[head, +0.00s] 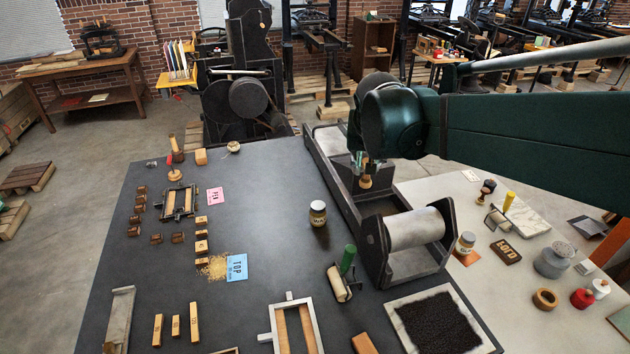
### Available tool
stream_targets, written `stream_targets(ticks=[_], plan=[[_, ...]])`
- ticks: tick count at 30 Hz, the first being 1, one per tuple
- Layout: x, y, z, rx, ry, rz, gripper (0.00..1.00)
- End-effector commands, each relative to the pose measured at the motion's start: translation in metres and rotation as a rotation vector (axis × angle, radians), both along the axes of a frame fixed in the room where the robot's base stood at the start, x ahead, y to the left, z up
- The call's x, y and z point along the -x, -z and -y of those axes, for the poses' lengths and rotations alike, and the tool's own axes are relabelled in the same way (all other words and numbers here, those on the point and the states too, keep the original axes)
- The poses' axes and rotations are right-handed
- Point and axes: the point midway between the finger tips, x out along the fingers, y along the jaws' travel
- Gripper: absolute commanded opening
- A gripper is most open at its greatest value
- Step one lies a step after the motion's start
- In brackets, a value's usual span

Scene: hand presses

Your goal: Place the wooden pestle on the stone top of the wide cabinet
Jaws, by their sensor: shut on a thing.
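My gripper (370,170) hangs over the far part of the long dark press bed, near the middle of the picture. It is shut on a small wooden piece, which looks like the wooden pestle (366,183); only its rounded lower end shows below the fingers. The rest of it is hidden by the gripper. A wide dark grey stone-like top (265,205) lies left of and in front of the press. A paler top (430,195) lies to the right. I cannot tell from this view which one is the wide cabinet's.
The press roller (415,228) stands in front of my gripper. A jar (318,214), a green-handled brayer (340,282) and a metal frame (292,325) stand on the dark top. Its middle, around the blue TOP card (237,268) and pink card (215,197), has free room.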

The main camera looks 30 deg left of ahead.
Motion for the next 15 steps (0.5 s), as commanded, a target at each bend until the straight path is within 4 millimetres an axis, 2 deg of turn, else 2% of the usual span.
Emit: stream_targets(ticks=[1,6,15], plan=[[0.010,-0.002,-0.013,-0.001,-0.023,0.000,0.07],[0.043,-0.002,-0.049,-0.001,-0.094,0.001,0.07],[0.099,-0.002,-0.102,-0.001,-0.206,0.001,0.07]])
